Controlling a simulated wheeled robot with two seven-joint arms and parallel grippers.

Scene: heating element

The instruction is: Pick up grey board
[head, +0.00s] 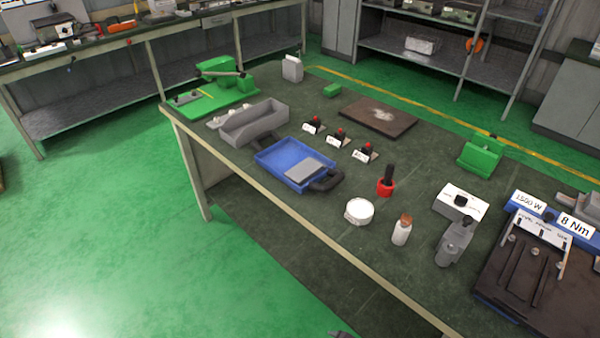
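A flat grey board (305,171) lies in the blue tray (269,160) on the green-topped workbench. It is near the tray's right side, beside a dark rounded handle-like piece (327,181). No gripper is near the board. Only a small grey tip (340,334) shows at the bottom edge of the head view, well in front of the bench. It may be the end of my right gripper, but too little shows to tell its opening. My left gripper is out of view.
A grey bin (254,123) stands behind the tray. A red-based black tool (387,182), a white round container (359,211) and a small bottle (402,230) stand farther right. The bench's front edge (270,198) is clear before the tray.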

